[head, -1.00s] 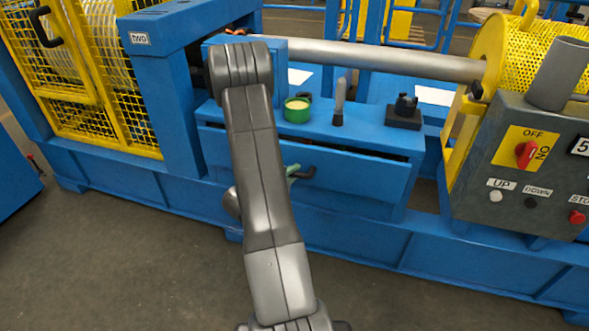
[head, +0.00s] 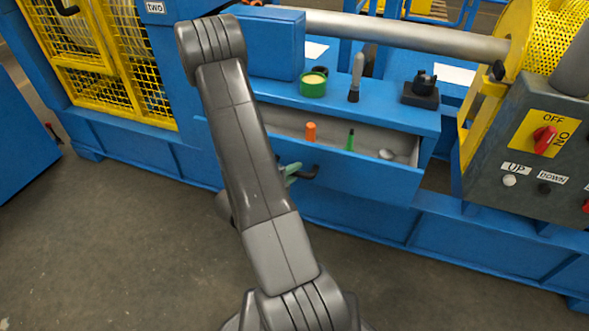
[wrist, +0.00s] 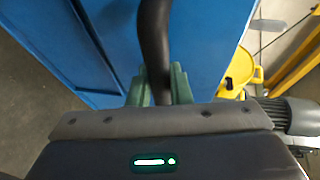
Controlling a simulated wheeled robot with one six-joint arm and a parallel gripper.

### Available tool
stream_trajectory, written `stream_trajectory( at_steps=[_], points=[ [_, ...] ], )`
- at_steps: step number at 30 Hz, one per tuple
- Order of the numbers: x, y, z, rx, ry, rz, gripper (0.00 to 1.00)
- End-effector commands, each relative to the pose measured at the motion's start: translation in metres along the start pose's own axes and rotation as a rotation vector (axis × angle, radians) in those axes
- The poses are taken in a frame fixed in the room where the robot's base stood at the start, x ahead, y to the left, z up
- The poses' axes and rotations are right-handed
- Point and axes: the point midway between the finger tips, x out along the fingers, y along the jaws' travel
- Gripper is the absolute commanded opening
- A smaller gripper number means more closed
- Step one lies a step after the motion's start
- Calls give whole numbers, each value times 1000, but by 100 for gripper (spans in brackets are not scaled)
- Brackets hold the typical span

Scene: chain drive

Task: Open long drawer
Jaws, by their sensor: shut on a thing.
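The long blue drawer (head: 360,180) sits under the blue worktop in the head view and stands partly open. Inside it lie an orange item (head: 311,131), a green item (head: 350,140) and a pale rounded item (head: 386,154). Its dark handle (head: 308,173) is on the front face. My gripper (head: 291,170), with green fingers, is shut on the handle; my arm hides part of the drawer's left side. In the wrist view, the dark handle (wrist: 154,45) runs between the green fingers (wrist: 158,86) of my gripper.
On the worktop (head: 385,108) stand a green cup (head: 313,86), a tool with a grey handle (head: 357,72) and a black block-mounted part (head: 421,88). A control panel (head: 530,150) stands at the right. Open grey floor lies in front.

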Motion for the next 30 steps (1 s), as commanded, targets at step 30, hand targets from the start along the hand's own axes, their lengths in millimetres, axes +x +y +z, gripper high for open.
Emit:
stream_trajectory(
  at_steps=[30],
  points=[
    [-38,-1,2,-3,-6,0,40]
  ],
)
